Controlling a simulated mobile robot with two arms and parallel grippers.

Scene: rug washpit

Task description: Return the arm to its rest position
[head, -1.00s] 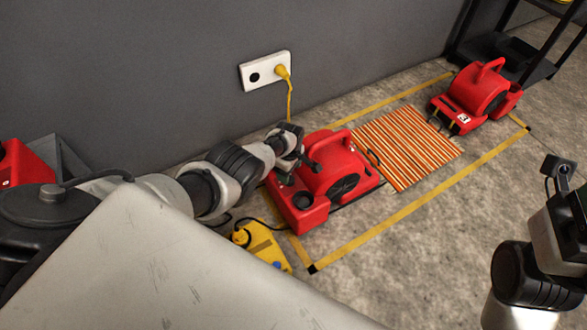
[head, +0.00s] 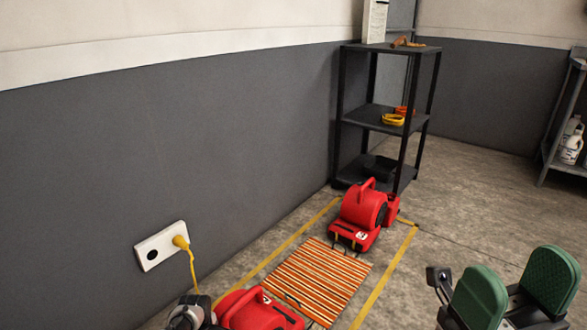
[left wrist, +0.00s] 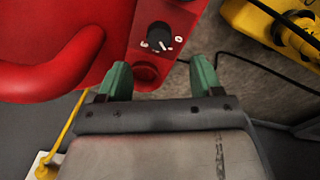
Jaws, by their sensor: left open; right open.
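My right gripper (head: 516,282) is at the lower right of the head view. Its green pads stand apart with nothing between them. My left arm shows only in part at the bottom edge of the head view, beside the near red blower (head: 256,312). In the left wrist view my left gripper (left wrist: 160,80) is open and empty, its green fingers apart. It is over or close to the near red blower, which has a black dial (left wrist: 160,37) and a red round button (left wrist: 146,73). I cannot tell whether the fingers touch it.
A striped rug (head: 318,279) lies inside yellow floor tape, with a far red blower (head: 360,214) beyond it. A black shelf (head: 384,116) stands behind. A yellow plug sits in the wall outlet (head: 160,246). A yellow device (left wrist: 275,32) is near my left gripper. Open floor lies right.

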